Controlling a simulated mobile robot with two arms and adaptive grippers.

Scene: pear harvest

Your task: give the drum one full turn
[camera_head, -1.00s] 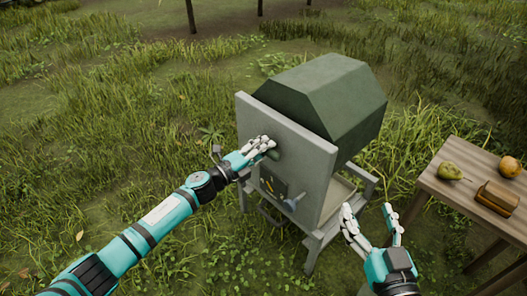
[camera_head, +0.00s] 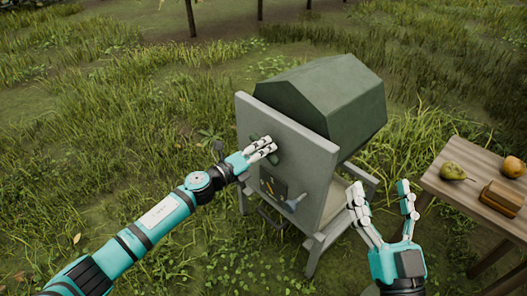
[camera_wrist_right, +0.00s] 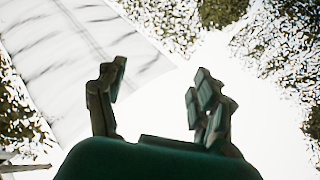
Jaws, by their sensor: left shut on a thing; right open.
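The dark green, many-sided drum (camera_head: 335,100) sits behind a grey upright panel (camera_head: 305,155) on a grey stand. My left gripper (camera_head: 264,150) is at the front face of the panel, shut on a dark green crank handle (camera_head: 258,138), which is mostly hidden by the fingers. My right gripper (camera_head: 382,194) is open and empty, to the right of the stand. It also shows in the right wrist view (camera_wrist_right: 160,95), with nothing between its fingers.
A wooden table (camera_head: 446,186) at the right holds a green pear (camera_head: 452,171), an orange fruit (camera_head: 513,167) and a brown block-like thing (camera_head: 502,197). A blue-grey knob or lever (camera_head: 295,203) sticks out low on the panel. Grass surrounds the stand.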

